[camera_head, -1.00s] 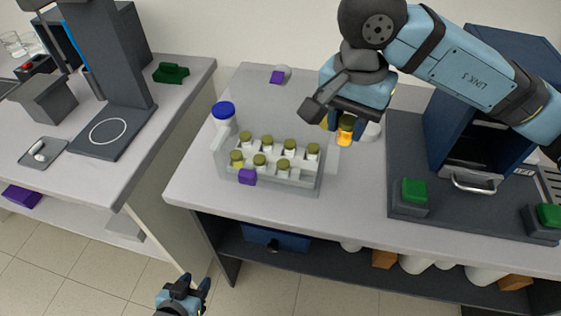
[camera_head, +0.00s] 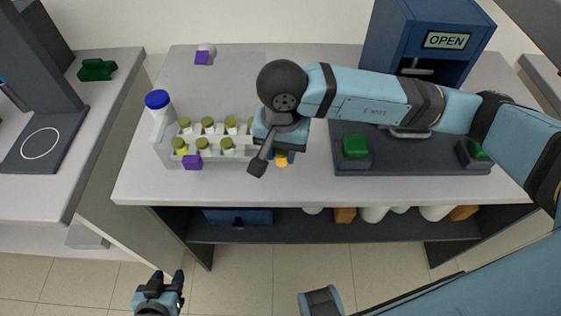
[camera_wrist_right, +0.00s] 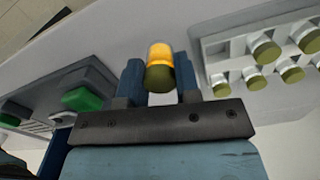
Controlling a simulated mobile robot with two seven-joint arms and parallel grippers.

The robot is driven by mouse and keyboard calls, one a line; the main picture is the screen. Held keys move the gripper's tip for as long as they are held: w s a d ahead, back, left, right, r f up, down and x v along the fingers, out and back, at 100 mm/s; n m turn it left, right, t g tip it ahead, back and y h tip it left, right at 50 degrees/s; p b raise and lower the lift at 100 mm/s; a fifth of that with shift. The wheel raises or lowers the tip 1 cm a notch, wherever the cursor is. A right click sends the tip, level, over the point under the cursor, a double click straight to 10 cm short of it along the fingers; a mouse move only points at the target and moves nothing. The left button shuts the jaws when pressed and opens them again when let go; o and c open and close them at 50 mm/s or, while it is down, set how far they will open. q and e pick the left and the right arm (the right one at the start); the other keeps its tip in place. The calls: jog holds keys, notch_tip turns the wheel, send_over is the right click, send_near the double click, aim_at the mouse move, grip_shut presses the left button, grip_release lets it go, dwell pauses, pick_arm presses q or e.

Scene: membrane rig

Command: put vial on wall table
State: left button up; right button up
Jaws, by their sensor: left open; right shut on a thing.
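My right gripper (camera_head: 282,153) is shut on a vial with orange contents and an olive cap (camera_head: 281,161). The vial also shows between the fingers in the right wrist view (camera_wrist_right: 160,58). In the head view the gripper is at the right end of a pale rack (camera_head: 220,166) on the middle table (camera_head: 140,188) by the wall. The rack holds several olive-capped vials; the gripper hides its right end. Whether the held vial touches anything is unclear. My left gripper (camera_head: 168,279) is open and empty, low in front of the table.
A blue-capped white bottle (camera_head: 159,107) stands at the rack's left. A blue cabinet marked OPEN (camera_head: 420,35) and a dark base with green blocks (camera_head: 355,147) are at the right. A left table (camera_head: 95,130) bears a dark stand. The middle table's front strip is clear.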

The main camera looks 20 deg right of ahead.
aim_at(282, 166)
notch_tip(282, 166, down, 5)
jog(key=shift+f, duration=0.2)
dwell(0.3)
jog(key=shift+f, duration=0.2)
jog(key=o, duration=0.6)
